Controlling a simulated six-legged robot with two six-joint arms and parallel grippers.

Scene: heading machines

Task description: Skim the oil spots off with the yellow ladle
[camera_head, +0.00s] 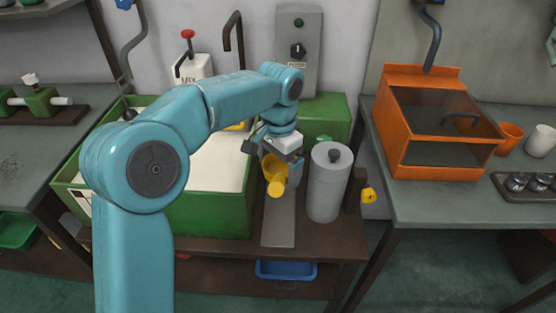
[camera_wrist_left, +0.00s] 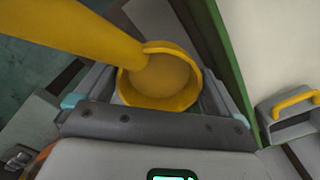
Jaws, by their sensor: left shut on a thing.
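My left gripper (camera_head: 280,170) is shut on the yellow ladle (camera_head: 275,188), above the strip between the green tank and a grey canister. In the left wrist view the ladle's round bowl (camera_wrist_left: 165,88) sits between the fingers, its thick handle running to the upper left. The green tank (camera_head: 208,212) holds a smooth cream-white surface (camera_head: 222,168), partly hidden by my left arm. I cannot make out any oil spots on the part that shows. My right gripper is not in view.
The grey canister (camera_head: 328,190) with a black knob stands close right of the gripper. A grey block with a yellow handle (camera_wrist_left: 296,101) shows at the tank's side in the wrist view. An orange box (camera_head: 430,150) stands on the right table. A blue bin (camera_head: 286,270) is below.

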